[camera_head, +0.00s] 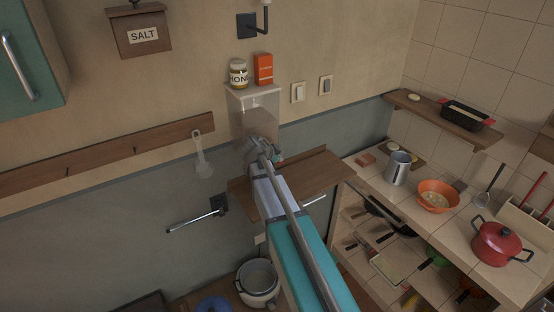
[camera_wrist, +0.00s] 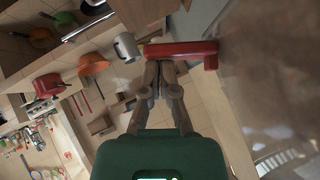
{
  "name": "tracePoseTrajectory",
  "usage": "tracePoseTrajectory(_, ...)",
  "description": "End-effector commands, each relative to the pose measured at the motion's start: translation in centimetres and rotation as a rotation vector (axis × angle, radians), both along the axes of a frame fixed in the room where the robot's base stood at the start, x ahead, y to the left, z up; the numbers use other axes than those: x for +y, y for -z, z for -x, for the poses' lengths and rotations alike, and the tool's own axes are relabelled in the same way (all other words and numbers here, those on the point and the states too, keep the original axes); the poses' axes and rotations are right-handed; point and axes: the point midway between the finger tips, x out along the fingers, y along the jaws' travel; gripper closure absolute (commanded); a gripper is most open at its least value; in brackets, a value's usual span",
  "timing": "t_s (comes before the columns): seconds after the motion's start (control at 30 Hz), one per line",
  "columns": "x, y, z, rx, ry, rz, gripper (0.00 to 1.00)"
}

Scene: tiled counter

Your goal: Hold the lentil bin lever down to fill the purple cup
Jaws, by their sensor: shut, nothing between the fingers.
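The clear bin (camera_head: 255,108) with brownish contents hangs on the wall in the head view. Its blurred side fills the right of the wrist view (camera_wrist: 275,70). A red lever (camera_wrist: 182,48) crosses the top middle of the wrist view, beside the bin. My gripper (camera_wrist: 158,66) is shut and empty, with its fingertips right at the lever's edge; I cannot tell whether they touch it. In the head view my gripper (camera_head: 262,150) is at the bin's lower front and hides the lever. I cannot make out a purple cup in either view.
A honey jar (camera_head: 238,74) and an orange box (camera_head: 264,69) stand on the bin. A wooden shelf (camera_head: 318,172) lies below it, partly behind my arm. The tiled counter at right holds a metal mug (camera_head: 398,168), an orange bowl (camera_head: 437,197) and a red pot (camera_head: 498,243).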

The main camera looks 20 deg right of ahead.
Motion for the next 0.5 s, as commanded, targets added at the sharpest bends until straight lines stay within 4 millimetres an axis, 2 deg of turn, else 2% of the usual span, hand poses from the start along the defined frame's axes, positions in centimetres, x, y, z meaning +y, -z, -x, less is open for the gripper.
tracePoseTrajectory(0.5,0.1,-1.6,0.0,0.0,-0.002,0.0,1.0)
